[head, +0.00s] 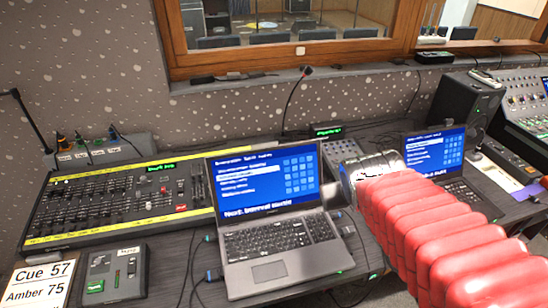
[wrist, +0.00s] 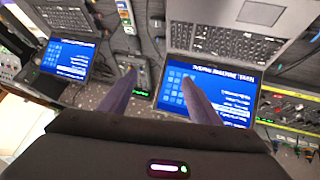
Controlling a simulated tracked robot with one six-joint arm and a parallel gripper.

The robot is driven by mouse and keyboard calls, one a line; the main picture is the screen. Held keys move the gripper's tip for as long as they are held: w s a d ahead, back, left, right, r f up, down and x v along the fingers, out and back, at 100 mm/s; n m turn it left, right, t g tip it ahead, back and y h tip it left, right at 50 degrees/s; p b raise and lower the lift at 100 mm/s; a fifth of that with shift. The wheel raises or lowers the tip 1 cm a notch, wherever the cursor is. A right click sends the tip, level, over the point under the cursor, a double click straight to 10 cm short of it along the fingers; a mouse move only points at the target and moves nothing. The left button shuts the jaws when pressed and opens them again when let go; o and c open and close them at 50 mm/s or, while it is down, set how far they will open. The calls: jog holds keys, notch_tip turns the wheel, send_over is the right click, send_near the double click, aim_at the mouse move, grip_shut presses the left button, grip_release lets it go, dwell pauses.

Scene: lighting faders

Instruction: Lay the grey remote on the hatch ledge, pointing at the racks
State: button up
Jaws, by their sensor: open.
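The hatch ledge (head: 268,82) runs grey below the wooden window frame in the head view. Slim dark objects (head: 228,76) lie on its left part, too small to identify. I cannot pick out the grey remote with certainty. A small slim object (head: 484,76) lies at the right, near the speaker top; I cannot tell what it is. A dark rack-like cabinet (head: 201,22) shows through the glass. My gripper (head: 343,196) hangs over the desk beside the open laptop, well below the ledge. In the wrist view its two fingers (wrist: 159,76) are apart with nothing held between them.
A second laptop (head: 436,152) and a black speaker (head: 467,112) stand at the right. A thin gooseneck lamp (head: 296,98) rises before the ledge. Cables cross the desk.

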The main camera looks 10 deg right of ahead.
jog(key=s+a+r+n+g+y, duration=0.1)
jog(key=s+a+y, duration=0.2)
jog(key=s+a, duration=0.5)
jog(key=a, duration=0.4)
jog(key=shift+s+r, duration=0.3)
jog(key=shift+o, duration=0.5)
jog(key=shift+d, duration=0.1)
